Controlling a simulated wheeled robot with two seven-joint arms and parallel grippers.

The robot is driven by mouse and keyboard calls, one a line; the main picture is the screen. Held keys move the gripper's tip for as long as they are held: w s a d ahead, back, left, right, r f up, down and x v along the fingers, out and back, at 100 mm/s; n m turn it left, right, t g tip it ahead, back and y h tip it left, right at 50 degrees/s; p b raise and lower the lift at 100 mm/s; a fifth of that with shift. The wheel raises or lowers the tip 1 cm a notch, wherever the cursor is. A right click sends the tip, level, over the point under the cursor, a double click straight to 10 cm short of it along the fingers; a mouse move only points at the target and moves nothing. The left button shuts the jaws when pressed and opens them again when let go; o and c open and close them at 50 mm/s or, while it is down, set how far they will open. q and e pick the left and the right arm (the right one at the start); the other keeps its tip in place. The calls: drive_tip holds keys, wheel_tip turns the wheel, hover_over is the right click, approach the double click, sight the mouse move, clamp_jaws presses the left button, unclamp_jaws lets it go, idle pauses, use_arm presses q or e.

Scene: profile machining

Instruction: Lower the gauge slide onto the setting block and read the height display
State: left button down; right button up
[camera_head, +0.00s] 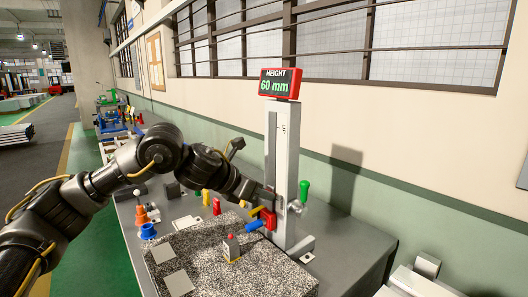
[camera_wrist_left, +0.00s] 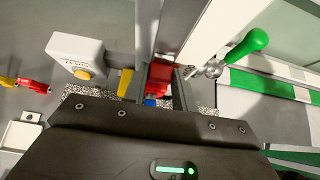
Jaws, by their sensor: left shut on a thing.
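The height gauge's tall grey column (camera_head: 283,150) stands at the granite plate's far edge. The red display (camera_head: 281,84) on top reads HEIGHT 60 mm. The red slide (camera_head: 268,218) is low on the column, with a blue piece (camera_head: 254,225) sticking out to the left. My left gripper (camera_head: 264,202) is shut on the slide; in the left wrist view the red slide (camera_wrist_left: 159,76) sits between its fingers. A small setting block (camera_head: 231,249) with a red top stands on the granite plate, below and left of the blue piece in the picture, seemingly apart from it. My right gripper is out of view.
The speckled granite plate (camera_head: 265,275) lies on a grey bench, with flat grey pieces (camera_head: 178,283) at its left. A green-knobbed lever (camera_head: 304,190) is right of the column. The wall is close behind.

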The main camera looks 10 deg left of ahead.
use_arm(q)
drive_tip(key=shift+f+b, duration=0.3)
drive_tip(key=shift+f, duration=0.1)
idle(0.4)
drive_tip(key=shift+r, duration=0.1)
idle(0.5)
drive_tip(key=c, duration=1.2)
unclamp_jaws()
drive_tip(key=shift+c, duration=0.2)
drive_tip(key=shift+s+a+b, duration=0.2)
drive_tip(key=shift+s+a, duration=0.8)
drive_tip(key=shift+s, duration=0.15)
drive_tip(key=shift+s+a+b, duration=0.15)
drive_tip(key=shift+s+a, duration=0.8)
drive_tip(key=shift+s, duration=0.2)
